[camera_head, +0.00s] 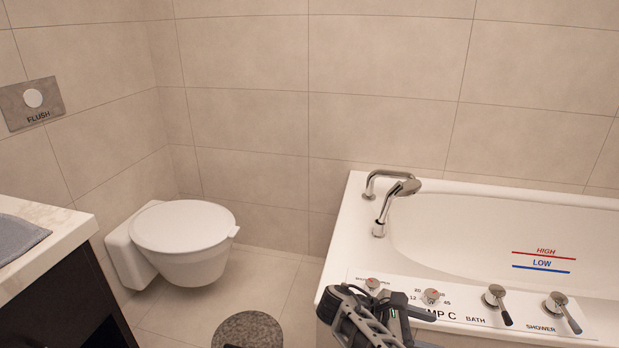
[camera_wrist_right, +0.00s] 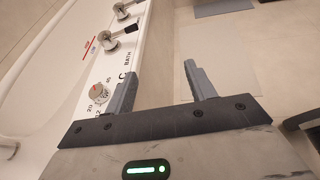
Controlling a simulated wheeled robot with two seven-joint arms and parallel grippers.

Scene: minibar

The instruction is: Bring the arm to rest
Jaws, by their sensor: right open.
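My right arm and gripper (camera_head: 366,318) come in at the bottom of the head view, in front of the bathtub's control panel. In the right wrist view the two fingers of this gripper (camera_wrist_right: 161,72) stand apart with nothing between them. The fingers appear apart from the tub, though the left finger overlaps the panel's edge in this view. My left gripper is not in view.
The white bathtub (camera_head: 402,228) has a temperature dial (camera_head: 432,297), a bath lever (camera_head: 496,299) and a shower lever (camera_head: 560,304). A toilet (camera_head: 183,228) with its lid down stands left. A counter (camera_head: 62,238) holds a grey cloth (camera_head: 14,238). Floor shows between toilet and tub.

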